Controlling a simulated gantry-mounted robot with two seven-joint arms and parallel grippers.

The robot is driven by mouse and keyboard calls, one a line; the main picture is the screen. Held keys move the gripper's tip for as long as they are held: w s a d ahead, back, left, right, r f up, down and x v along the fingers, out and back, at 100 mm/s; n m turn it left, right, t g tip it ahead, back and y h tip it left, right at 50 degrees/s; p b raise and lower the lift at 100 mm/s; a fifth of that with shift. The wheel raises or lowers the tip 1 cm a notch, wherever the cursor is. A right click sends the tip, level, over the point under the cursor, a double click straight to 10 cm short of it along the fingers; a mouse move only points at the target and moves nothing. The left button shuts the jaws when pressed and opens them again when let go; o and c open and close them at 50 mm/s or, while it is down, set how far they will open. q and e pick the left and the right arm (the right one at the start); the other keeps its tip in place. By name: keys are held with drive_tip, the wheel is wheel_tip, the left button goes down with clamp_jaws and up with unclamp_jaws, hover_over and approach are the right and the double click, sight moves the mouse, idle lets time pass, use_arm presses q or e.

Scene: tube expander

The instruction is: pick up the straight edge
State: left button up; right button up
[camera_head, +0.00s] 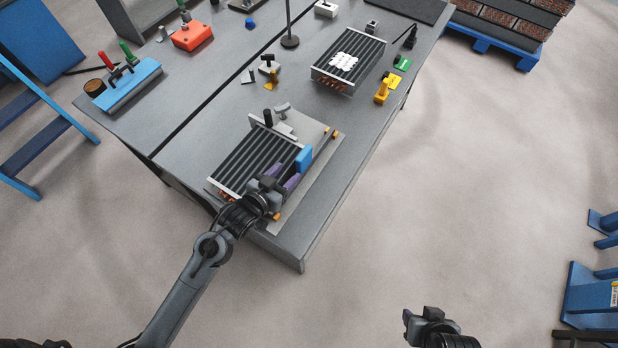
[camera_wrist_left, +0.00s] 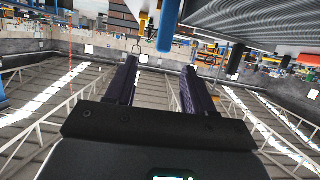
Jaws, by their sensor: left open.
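A long thin dark bar with a blue grip (camera_head: 304,158), which looks like the straight edge, lies along the right side of the near finned tube block. The blue grip also shows in the left wrist view (camera_wrist_left: 169,27), at the top, beyond the fingers. My left gripper (camera_head: 286,174) is open, with its purple fingers just short of the blue grip; they also show in the left wrist view (camera_wrist_left: 158,68) with nothing between them. My right gripper (camera_head: 408,316) is low in the head view, off the table; its jaw opening is not clear.
The near tube block (camera_head: 256,157) sits on a light plate on the grey table (camera_head: 290,250). A second tube block (camera_head: 348,60) and yellow and green small items stand farther back. A blue holder (camera_head: 128,85) and red box (camera_head: 192,37) are at left.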

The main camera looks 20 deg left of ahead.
sight(307, 148)
use_arm(q)
drive_tip(key=shift+w+a+f+b, duration=0.1)
drive_tip(key=shift+w+f+b, duration=0.1)
drive_tip(key=shift+w+b, duration=0.2)
drive_tip(key=shift+w+f+b, duration=0.15)
drive_tip(key=shift+w+b, duration=0.15)
drive_tip(key=shift+w, duration=0.2)
drive_tip(key=shift+t, duration=0.3)
drive_tip(key=x, duration=0.5)
drive_tip(key=shift+r, duration=0.3)
drive_tip(key=shift+b+x, duration=0.3)
drive_tip(key=shift+x, duration=2.8)
use_arm(e)
drive_tip(key=shift+s+x, duration=0.15)
drive_tip(key=shift+x, duration=0.6)
drive_tip(key=shift+s+x, duration=0.2)
drive_tip(key=shift+x, duration=0.5)
use_arm(q)
drive_tip(key=shift+s, duration=0.1)
drive_tip(key=shift+c, duration=0.4)
use_arm(e)
drive_tip(key=shift+f, duration=0.1)
use_arm(q)
clamp_jaws()
use_arm(e)
drive_tip(key=shift+d, duration=0.1)
